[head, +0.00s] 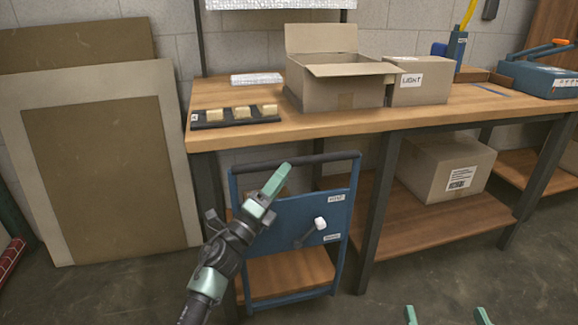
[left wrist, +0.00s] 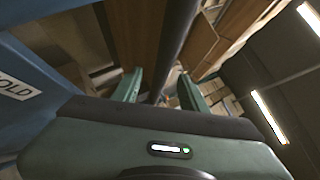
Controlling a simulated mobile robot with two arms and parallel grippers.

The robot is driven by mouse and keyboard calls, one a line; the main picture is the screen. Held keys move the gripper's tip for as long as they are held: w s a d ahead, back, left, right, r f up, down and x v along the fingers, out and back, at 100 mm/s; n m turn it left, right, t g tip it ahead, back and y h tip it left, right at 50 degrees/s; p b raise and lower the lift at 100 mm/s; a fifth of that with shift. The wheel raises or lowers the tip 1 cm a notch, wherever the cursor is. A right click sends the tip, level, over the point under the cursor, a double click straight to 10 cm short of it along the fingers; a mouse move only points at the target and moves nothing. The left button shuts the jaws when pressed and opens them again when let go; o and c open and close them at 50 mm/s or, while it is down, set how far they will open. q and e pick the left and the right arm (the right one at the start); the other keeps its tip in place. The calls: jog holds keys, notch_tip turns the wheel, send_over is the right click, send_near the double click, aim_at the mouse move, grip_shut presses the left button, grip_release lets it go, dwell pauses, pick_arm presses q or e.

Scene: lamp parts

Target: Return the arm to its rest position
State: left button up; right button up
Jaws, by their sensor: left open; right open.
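My left gripper (head: 268,190) is in front of the blue cart (head: 318,225) in the head view, angled up and to the right. Its fingers look close together from there, but in the left wrist view the left gripper (left wrist: 163,92) shows two green fingers apart with no part held. A dark bar (left wrist: 178,45) runs beyond and between them in that view; I cannot tell whether it touches. My right gripper (head: 447,316) shows only as two separated green fingertips at the bottom edge of the head view, over the floor, with nothing between them.
The wooden workbench (head: 300,126) holds an open cardboard box (head: 335,88), a closed box (head: 418,92) and a dark tray (head: 221,123) with several pale blocks. Another box (head: 447,172) sits on the lower shelf. Boards (head: 108,165) lean at left. Floor is clear at bottom right.

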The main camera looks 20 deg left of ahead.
pick_arm(q)
jog(key=shift+v, duration=1)
pick_arm(e)
jog(key=shift+f, duration=0.15)
